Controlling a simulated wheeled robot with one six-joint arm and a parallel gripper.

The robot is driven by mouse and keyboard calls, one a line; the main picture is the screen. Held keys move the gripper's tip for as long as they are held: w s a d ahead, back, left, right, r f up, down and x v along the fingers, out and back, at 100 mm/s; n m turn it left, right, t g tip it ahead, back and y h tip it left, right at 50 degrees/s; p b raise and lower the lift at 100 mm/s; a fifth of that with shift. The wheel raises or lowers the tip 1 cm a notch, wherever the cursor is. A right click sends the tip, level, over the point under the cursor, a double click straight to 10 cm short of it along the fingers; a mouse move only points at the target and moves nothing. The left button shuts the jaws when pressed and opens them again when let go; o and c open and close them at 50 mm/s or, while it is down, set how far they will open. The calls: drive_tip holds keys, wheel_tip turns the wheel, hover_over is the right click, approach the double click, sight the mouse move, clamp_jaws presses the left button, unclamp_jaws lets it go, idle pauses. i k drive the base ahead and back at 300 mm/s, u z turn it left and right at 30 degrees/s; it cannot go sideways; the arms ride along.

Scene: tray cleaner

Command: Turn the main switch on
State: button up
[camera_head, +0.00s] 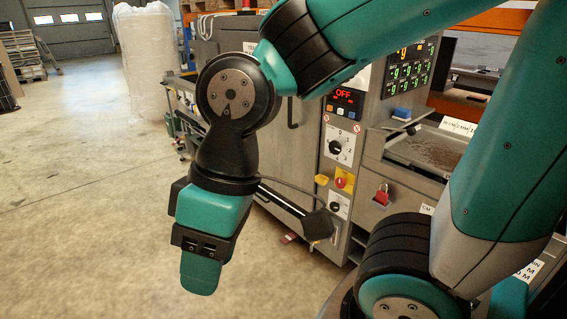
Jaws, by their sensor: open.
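The grey machine's control panel (326,175) carries several controls. A black rotary knob (336,147) sits on a white numbered plate. Below it are a red knob on a yellow base (343,183) and another black rotary knob (336,206) on a white plate. I cannot read which one is labelled as the main switch. A display (344,96) above them shows red "OFF". My gripper (200,274) points down over the floor, left of and apart from the panel. It is open and nothing shows in it; one finger hides the other.
A red padlock-like part (382,195) hangs on the machine front at right. A tray (428,150) with brown residue lies behind it. My arm crosses the top and right of the view. The floor (80,200) at left is clear.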

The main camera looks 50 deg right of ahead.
sight(340, 183)
drive_tip(key=i, duration=3.3)
drive_tip(key=z, duration=3.8)
